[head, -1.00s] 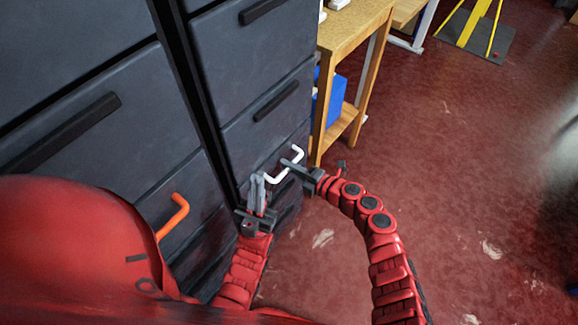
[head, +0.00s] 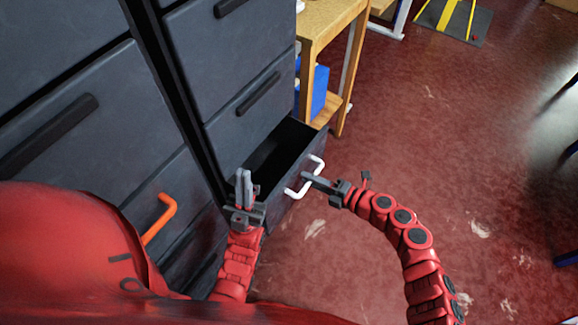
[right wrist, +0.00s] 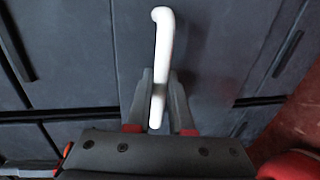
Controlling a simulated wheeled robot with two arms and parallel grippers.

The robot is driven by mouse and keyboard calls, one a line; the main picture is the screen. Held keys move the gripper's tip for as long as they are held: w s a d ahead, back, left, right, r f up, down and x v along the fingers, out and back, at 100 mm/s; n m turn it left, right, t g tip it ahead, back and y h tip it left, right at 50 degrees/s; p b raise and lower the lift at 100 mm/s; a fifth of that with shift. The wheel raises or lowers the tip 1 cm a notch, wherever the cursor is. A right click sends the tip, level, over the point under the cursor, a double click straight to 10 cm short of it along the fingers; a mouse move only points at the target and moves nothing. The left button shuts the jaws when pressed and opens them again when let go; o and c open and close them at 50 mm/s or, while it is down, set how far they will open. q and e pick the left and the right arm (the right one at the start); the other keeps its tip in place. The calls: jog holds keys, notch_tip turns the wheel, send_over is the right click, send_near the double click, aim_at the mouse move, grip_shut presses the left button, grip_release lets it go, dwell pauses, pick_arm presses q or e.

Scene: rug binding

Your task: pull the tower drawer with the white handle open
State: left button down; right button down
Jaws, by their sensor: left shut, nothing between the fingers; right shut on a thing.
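The tower drawer (head: 283,207) stands pulled partway out of the dark grey tower, and its dark empty-looking inside shows from above. Its white handle (head: 318,165) is on the drawer front, and it also shows in the right wrist view (right wrist: 163,45). My right gripper (head: 308,178) is shut on the white handle; in the right wrist view its fingers (right wrist: 159,98) sit on both sides of the bar. My left gripper (head: 243,178) is shut and empty, pointing up in front of the tower, just left of the open drawer.
A closed drawer with an orange handle (head: 160,219) is in the left cabinet. Drawers with dark handles (head: 258,93) are above the open one. A wooden table (head: 322,20) with a blue bin (head: 319,92) stands behind.

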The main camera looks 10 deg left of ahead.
jog(key=f+b+v, duration=0.1)
jog(key=f+v, duration=0.1)
jog(key=v, duration=0.9)
jog(key=shift+d+f, duration=0.15)
jog(key=shift+d, duration=0.2)
jog(key=c, duration=0.8)
grip_release()
jog(key=b+v, duration=0.1)
jog(key=v, duration=1.6)
jog(key=shift+d, duration=0.2)
jog(key=shift+s, duration=0.1)
